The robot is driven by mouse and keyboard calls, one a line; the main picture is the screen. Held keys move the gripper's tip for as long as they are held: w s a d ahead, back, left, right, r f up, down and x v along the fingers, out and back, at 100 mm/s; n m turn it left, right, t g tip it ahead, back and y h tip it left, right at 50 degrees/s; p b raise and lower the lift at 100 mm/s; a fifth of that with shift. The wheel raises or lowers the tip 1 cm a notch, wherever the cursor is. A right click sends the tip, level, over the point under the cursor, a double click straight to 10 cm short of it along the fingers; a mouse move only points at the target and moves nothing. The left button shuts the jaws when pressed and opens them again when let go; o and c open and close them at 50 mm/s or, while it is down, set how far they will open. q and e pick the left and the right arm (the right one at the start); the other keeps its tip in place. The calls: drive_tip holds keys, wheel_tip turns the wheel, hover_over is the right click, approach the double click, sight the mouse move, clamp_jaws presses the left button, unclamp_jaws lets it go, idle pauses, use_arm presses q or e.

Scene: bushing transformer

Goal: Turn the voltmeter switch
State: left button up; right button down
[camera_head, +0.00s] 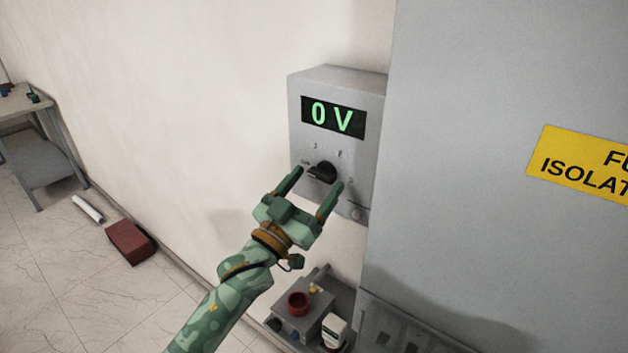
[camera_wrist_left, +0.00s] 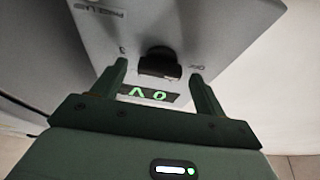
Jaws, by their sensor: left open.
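The voltmeter (camera_head: 340,190) is a grey box on the wall, and its green display (camera_head: 333,118) reads 0 V. Its black rotary switch (camera_head: 322,172) is below the display, with small markings around it. My left gripper (camera_head: 320,178) is open in front of the box, its two fingers to either side of the switch in the picture. In the left wrist view the switch (camera_wrist_left: 160,63) shows beyond and between the open fingertips (camera_wrist_left: 158,72). I cannot tell whether a finger touches it. My right gripper is in neither view.
A large grey cabinet (camera_head: 480,120) with a yellow sign (camera_head: 585,165) stands close on the right. Below the voltmeter is a grey unit (camera_head: 305,320) with a red round item (camera_head: 299,303). A table (camera_head: 40,160) and a red-brown block (camera_head: 129,242) are at the left.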

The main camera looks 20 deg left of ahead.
use_arm(q)
drive_tip(key=shift+w+d+r, duration=0.1)
drive_tip(key=shift+w+d, duration=0.05)
drive_tip(key=shift+w, duration=0.2)
drive_tip(key=c, duration=1)
drive_tip(key=shift+m, duration=0.5)
drive_tip(key=m+g+h+p, duration=0.1)
drive_tip(key=m, duration=0.1)
drive_tip(key=m+h+p, duration=0.1)
drive_tip(key=m, duration=0.2)
drive_tip(key=m+g+h+p, duration=0.1)
drive_tip(key=m+h, duration=0.1)
drive_tip(key=shift+a+r+m+g, duration=0.2)
drive_tip(key=shift+a+m+g, duration=0.1)
drive_tip(key=shift+m, duration=0.1)
drive_tip(key=m+g+p, duration=0.1)
drive_tip(key=m, duration=0.2)
drive_tip(key=m+g+h+p, duration=0.1)
drive_tip(key=m+p, duration=0.1)
drive_tip(key=m, duration=0.2)
drive_tip(key=shift+a+g, duration=0.1)
drive_tip(key=shift+g, duration=0.2)
drive_tip(key=shift+m, duration=0.3)
